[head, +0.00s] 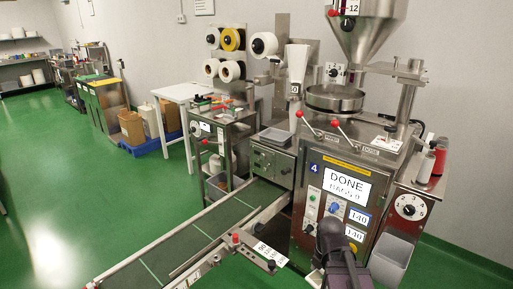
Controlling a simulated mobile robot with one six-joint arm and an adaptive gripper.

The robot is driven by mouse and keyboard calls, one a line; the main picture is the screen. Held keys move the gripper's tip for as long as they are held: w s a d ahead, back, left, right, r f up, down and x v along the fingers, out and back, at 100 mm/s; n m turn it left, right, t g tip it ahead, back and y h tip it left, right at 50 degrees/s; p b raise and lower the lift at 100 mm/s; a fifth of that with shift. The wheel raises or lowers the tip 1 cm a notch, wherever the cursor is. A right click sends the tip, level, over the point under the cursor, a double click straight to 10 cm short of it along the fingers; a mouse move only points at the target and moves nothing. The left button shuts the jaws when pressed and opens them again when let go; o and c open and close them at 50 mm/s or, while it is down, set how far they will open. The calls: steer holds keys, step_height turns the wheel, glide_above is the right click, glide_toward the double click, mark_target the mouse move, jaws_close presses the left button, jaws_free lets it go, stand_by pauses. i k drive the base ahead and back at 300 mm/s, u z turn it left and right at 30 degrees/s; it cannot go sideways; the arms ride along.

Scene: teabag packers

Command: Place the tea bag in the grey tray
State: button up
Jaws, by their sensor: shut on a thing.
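A dark part of my own arm (343,257) rises from the bottom edge in front of the packing machine. The fingertips of my gripper do not show, so I cannot see what is between them. I cannot make out a tea bag in this view. A grey open bin (391,262) hangs at the lower right side of the machine. Another grey tray (277,138) sits on top of the machine's left box. A grey container (217,184) stands on the lower shelf of the cart behind the belt. I cannot tell which of these is the task's grey tray.
The steel packing machine (367,150) has a display reading DONE (347,184). A green conveyor belt (190,240) runs from it to the lower left. A white table (183,93) and blue pallet (150,146) stand farther back. The green floor at left is clear.

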mark_target(276, 137)
steer(key=u, duration=0.1)
steer(key=i, duration=1)
steer(key=u, duration=0.1)
steer(key=k, duration=0.95)
steer(key=z, duration=0.15)
steer(key=i, duration=0.7)
steer(key=u, duration=0.05)
